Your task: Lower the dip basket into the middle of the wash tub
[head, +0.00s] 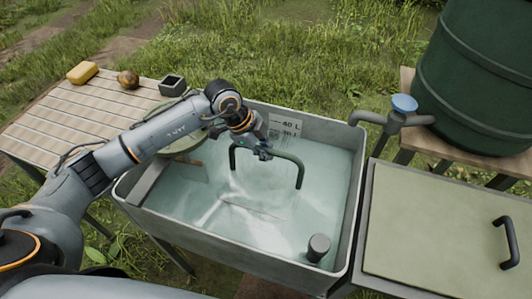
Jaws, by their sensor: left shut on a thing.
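The wash tub (357,180) is a grey rectangular basin of clear, pale water in the middle of the head view. My left gripper (264,154) is over the back-middle part of the tub. It is shut on the dark arched handle of the dip basket (301,176), near the top of the arch. The handle stands above the water or at its surface. The basket body under it is hard to make out through the water and reflections, so its depth is unclear. My right gripper is not in view.
A grey upright cylinder (318,248) stands in the tub's front right corner. A volume plate (286,126) is on the back wall. A blue-handled tap (404,103) reaches from the green barrel (475,75). A handled panel (430,230) adjoins the right. A slatted table (70,115) is left.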

